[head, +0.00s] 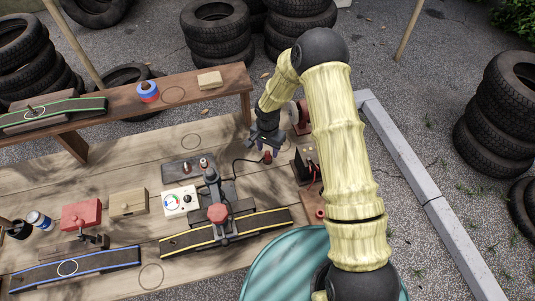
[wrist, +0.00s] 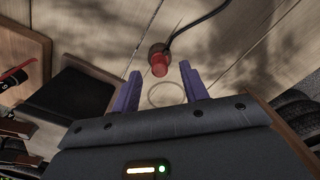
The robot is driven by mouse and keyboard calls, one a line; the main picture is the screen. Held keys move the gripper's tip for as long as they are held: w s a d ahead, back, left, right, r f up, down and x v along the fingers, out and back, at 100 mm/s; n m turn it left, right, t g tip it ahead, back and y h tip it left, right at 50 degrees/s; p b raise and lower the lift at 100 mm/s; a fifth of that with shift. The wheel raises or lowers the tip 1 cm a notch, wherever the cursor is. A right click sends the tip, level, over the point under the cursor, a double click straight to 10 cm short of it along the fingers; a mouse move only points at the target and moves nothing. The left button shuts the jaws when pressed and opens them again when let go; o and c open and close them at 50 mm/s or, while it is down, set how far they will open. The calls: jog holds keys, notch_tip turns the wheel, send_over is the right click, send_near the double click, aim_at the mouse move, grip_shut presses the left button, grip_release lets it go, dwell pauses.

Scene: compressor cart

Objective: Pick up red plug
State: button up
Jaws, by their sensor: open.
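The red plug (wrist: 158,63) shows in the wrist view just beyond and between the fingertips, with a black cable running from its dark end. In the head view the red plug (head: 267,157) sits on the wooden table just below my gripper (head: 265,147). My gripper (wrist: 160,71) is open, with its two purple fingers on either side of the plug's line. I see no contact between fingers and plug; the exact height gap cannot be told.
A marked circle (wrist: 166,93) shows on the table between the fingers. In the head view a black box (head: 304,166) stands right of the plug. A clamp-like device (head: 217,213) and a white gauge box (head: 180,200) stand to its left. A raised wooden shelf (head: 225,82) runs behind.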

aim_at(267, 157)
jog(key=shift+f, duration=1.25)
grip_shut()
